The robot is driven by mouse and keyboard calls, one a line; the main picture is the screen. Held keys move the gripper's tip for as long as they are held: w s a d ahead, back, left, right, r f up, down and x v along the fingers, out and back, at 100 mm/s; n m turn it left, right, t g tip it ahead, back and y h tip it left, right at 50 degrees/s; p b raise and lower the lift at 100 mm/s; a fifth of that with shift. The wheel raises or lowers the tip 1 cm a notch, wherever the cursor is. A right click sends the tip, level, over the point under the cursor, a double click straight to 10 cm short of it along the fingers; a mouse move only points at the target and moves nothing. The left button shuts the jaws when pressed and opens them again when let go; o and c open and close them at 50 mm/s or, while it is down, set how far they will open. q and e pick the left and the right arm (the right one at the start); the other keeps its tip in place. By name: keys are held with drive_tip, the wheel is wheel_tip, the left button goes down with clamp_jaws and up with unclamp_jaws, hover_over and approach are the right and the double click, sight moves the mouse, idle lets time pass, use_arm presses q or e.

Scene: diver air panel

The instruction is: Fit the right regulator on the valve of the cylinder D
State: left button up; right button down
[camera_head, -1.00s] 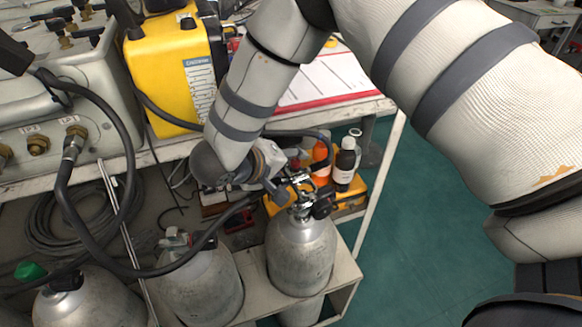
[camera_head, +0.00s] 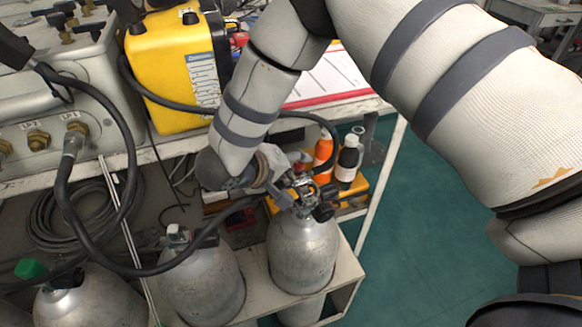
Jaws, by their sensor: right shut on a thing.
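My right gripper (camera_head: 281,192) reaches down from the top to the valve of the rightmost grey cylinder (camera_head: 302,252). It is shut on a small metal regulator (camera_head: 303,185), which is at the top of that valve. The gripper partly hides the contact, so I cannot tell whether the regulator is seated. A black knob (camera_head: 325,209) sticks out at the valve's right side. No letter is readable on the cylinders, so I cannot tell which is D. My left gripper is not in view.
A black hose (camera_head: 62,185) loops from the panel (camera_head: 110,75) across the cylinders.

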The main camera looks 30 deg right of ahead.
drive_tip(key=shift+w+a+r, duration=0.1)
idle(0.5)
drive_tip(key=shift+f, duration=0.75)
drive_tip(key=shift+f, duration=0.4)
idle(0.5)
drive_tip(key=c, duration=0.6)
unclamp_jaws()
drive_tip(key=v, duration=1.2)
